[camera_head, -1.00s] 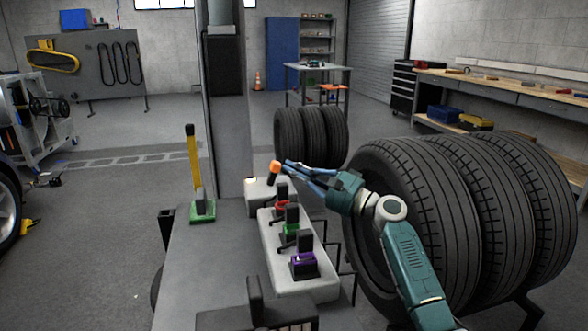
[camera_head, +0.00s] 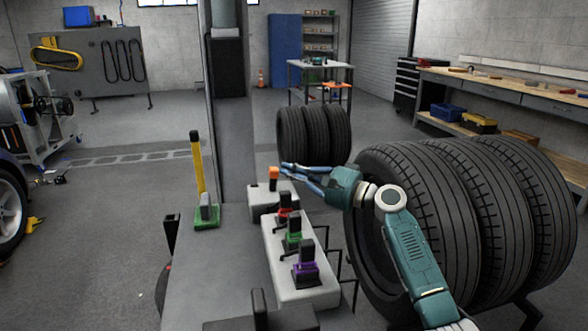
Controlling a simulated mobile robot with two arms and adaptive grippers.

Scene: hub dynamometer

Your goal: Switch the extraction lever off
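A lever with an orange top (camera_head: 274,173) and dark lower part stands nearly upright on a small grey box at the far end of the bench. In front of it, a pale box (camera_head: 300,290) carries a red-based lever (camera_head: 285,201), a green-based lever (camera_head: 293,236) and a purple-based lever (camera_head: 306,265). I see no readable label showing which is the extraction lever. My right gripper (camera_head: 284,171) reaches in from the right, fingertips just right of the orange top. I cannot tell whether they touch it or how far they are open. My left gripper is out of view.
A tall yellow lever with a black tip (camera_head: 198,165) stands on a green base at the bench's left. A grey column (camera_head: 231,140) rises behind the bench. Large tyres (camera_head: 480,210) crowd the right, close to my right arm. The left part of the bench top is bare.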

